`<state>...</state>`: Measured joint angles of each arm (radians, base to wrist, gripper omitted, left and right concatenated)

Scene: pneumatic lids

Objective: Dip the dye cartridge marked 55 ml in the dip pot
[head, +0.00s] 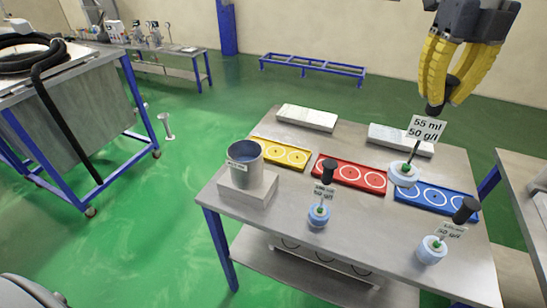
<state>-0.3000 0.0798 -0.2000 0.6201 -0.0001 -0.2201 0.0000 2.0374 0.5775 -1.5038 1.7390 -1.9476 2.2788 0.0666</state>
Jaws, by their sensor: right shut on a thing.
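My right gripper (449,85), with yellow fingers, is shut on the black knob of the dye cartridge marked 55 ml (425,129). The cartridge hangs upright above the blue tray, its light blue round base (403,175) at the bottom; I cannot tell whether the base touches the tray. The dip pot (246,165), a grey metal cylinder with bluish liquid inside and a small label, stands on a pale block at the table's left. Two other cartridges stand on the table: one in the middle (319,214) and one at the right (432,249). My left gripper is not in view.
The steel table (365,245) holds a yellow tray (283,153), a red tray (350,175) and a blue tray (437,199) with ringed places. Two pale slabs (307,118) (400,140) lie behind them. The front middle of the table is clear.

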